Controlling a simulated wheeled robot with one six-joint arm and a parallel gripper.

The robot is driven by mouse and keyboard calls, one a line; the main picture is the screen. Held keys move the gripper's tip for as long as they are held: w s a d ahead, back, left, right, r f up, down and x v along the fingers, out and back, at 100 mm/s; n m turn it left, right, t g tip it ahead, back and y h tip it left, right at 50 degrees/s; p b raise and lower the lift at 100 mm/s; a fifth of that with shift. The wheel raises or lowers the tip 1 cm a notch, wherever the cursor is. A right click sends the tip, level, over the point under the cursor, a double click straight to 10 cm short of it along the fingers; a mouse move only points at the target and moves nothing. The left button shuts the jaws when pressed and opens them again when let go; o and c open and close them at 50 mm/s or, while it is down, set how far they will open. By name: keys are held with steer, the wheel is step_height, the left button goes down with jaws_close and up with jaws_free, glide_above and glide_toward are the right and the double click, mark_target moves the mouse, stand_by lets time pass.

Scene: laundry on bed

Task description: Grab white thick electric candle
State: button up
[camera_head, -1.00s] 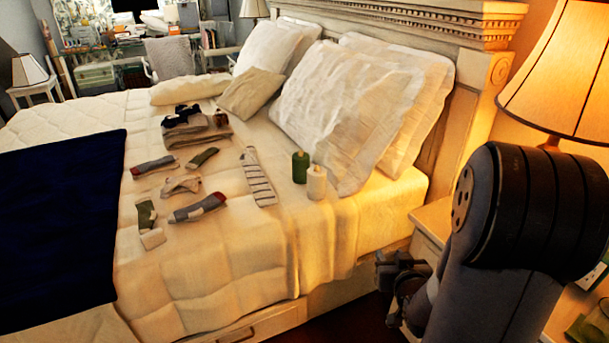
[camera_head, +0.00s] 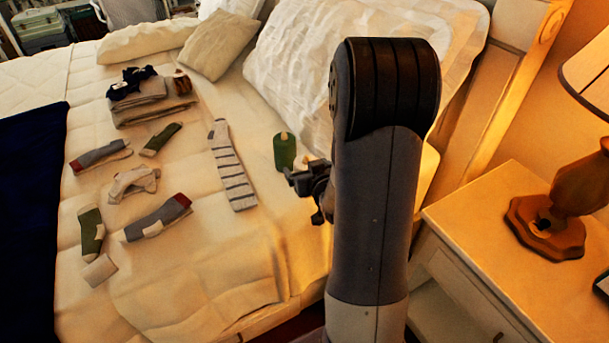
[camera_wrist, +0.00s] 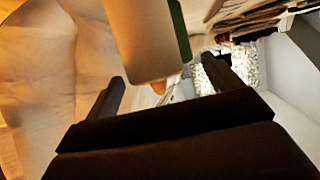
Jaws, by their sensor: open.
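The thick white electric candle (camera_wrist: 140,40) fills the upper middle of the wrist view, its flame tip pointing down in the picture. In the head view my arm and gripper hide most or all of it. My gripper (camera_wrist: 163,70) is open, and the candle is just ahead of its fingers, roughly between them in the picture. I cannot tell whether they touch. In the head view my gripper (camera_head: 302,182) is low over the bed's edge, just right of the green candle (camera_head: 284,152). The green candle also shows as a strip behind the white one (camera_wrist: 181,30).
A striped sock (camera_head: 231,168) lies left of the candles, with several more socks and folded clothes (camera_head: 150,95) beyond. Large pillows (camera_head: 300,70) stand behind. A nightstand (camera_head: 490,215) with a lamp (camera_head: 560,205) is at the right. The bed's front cover (camera_head: 190,270) is clear.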

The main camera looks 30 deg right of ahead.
steer(key=x, duration=0.3)
steer(key=shift+w+d+f, duration=0.2)
steer(key=shift+d+f, duration=0.1)
steer(key=shift+f, duration=0.15)
steer(key=shift+w+d+f, duration=0.1)
steer(key=shift+w+f, duration=0.1)
steer(key=shift+w, duration=0.4)
steer(key=c, duration=1.2)
steer(key=shift+o, duration=0.2)
